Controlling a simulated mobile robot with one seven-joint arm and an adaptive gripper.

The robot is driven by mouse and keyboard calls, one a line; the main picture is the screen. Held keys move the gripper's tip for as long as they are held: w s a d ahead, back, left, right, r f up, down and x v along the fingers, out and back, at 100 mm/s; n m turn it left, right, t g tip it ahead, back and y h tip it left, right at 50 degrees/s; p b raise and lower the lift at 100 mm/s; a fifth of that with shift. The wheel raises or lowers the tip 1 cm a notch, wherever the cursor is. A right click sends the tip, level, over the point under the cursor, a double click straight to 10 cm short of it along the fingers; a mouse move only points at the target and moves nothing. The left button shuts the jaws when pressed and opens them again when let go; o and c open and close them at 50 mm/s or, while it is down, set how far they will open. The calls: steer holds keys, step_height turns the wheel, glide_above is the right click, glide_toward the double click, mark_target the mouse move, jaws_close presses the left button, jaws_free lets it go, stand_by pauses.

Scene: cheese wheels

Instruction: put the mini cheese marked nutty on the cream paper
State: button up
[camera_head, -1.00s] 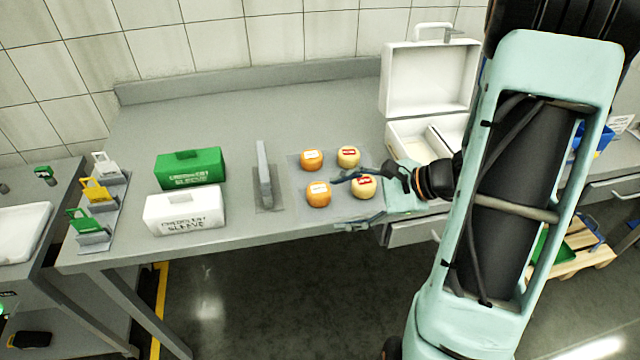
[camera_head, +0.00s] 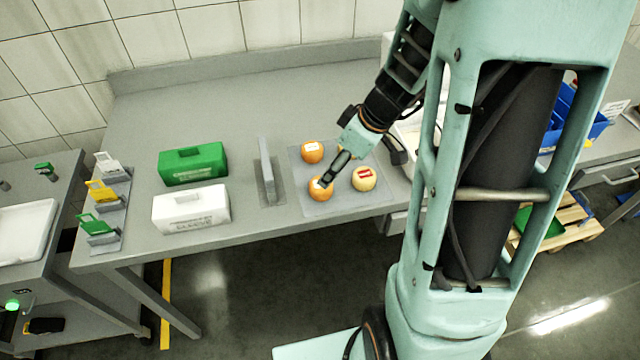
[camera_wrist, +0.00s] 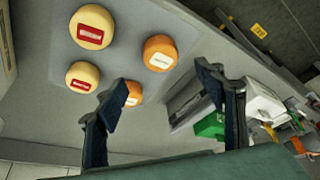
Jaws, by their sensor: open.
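Several mini cheeses sit on a grey mat (camera_head: 300,205). A back orange cheese (camera_head: 312,152) and a front orange cheese (camera_head: 320,189) have white labels. A front pale cheese (camera_head: 364,179) has a red label. The wrist view also shows the back pale cheese (camera_wrist: 82,77) with a red label; my gripper mostly hides it in the head view. The label words are too small to read, so I cannot tell which is nutty. My gripper (camera_wrist: 165,90) is open and empty, angled above the cheeses, its left finger overlapping the back orange cheese (camera_wrist: 132,92). I cannot make out cream paper.
A green sleeve box (camera_head: 193,163) and a white sleeve box (camera_head: 190,208) stand at left. A grey upright plate (camera_head: 266,165) stands beside the mat. The white case is mostly hidden behind my arm. The bench behind the boxes is clear.

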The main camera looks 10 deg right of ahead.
mark_target(321, 188)
steer(key=x, duration=0.9)
steer(key=shift+f, duration=0.4)
steer(key=c, duration=1.4)
steer(key=shift+r, duration=0.15)
